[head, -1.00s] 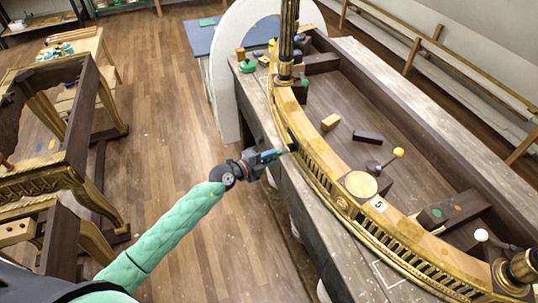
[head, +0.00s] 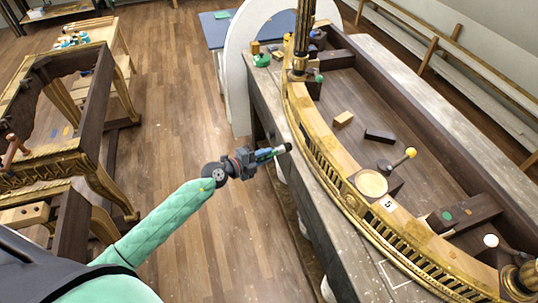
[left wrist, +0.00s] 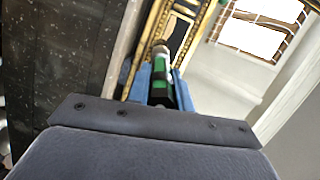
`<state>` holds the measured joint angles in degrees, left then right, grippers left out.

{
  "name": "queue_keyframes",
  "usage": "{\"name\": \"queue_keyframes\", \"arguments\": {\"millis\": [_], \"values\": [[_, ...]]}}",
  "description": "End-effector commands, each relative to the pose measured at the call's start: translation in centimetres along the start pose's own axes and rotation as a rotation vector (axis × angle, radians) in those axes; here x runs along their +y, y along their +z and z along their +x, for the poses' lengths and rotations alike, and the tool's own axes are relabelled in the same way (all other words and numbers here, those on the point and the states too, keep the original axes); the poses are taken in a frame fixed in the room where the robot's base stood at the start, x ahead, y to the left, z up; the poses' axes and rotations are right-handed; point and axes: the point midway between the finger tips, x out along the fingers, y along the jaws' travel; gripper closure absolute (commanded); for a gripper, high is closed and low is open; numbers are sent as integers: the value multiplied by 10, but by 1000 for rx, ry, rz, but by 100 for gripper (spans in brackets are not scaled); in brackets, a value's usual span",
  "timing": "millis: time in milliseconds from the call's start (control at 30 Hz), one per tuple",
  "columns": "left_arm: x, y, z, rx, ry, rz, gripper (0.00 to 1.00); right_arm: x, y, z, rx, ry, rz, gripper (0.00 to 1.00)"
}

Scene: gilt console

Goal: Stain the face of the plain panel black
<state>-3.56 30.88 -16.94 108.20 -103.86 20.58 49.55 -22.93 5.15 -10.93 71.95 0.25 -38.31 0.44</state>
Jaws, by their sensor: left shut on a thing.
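My left gripper (head: 265,155) has blue fingers shut on a pen-like stain marker (head: 283,148). In the left wrist view the marker (left wrist: 162,85) shows green and black, with a pale band and a brownish end pointing away from me. In the head view its dark end is just left of the gilt curved front (head: 318,150) of the console, with a small gap apparent. In the wrist view, a dark panel face (left wrist: 179,34) inside gilt edging lies beyond the marker tip. I cannot tell how much of it is stained. My right gripper is not in view.
The console lies on a grey bench (head: 270,108). A gilt frame table (head: 95,180) stands left. Open floor (head: 175,105) lies between.

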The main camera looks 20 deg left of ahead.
Motion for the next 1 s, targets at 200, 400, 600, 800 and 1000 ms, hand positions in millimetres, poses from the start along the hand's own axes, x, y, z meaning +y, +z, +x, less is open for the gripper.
{"name": "queue_keyframes", "arguments": {"millis": [200, 400, 600, 800, 1000], "values": [[0, 0, 0, 0, -1, 0, 100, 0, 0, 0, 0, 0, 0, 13], [1, 2, -7, -1, 0, -1, 100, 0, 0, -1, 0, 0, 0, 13], [3, 7, -21, 0, 0, -1, 100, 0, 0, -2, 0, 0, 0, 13], [3, 9, -29, 0, -1, 0, 100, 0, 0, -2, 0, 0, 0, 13], [3, 10, -29, 0, -1, 0, 100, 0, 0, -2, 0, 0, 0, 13]]}}
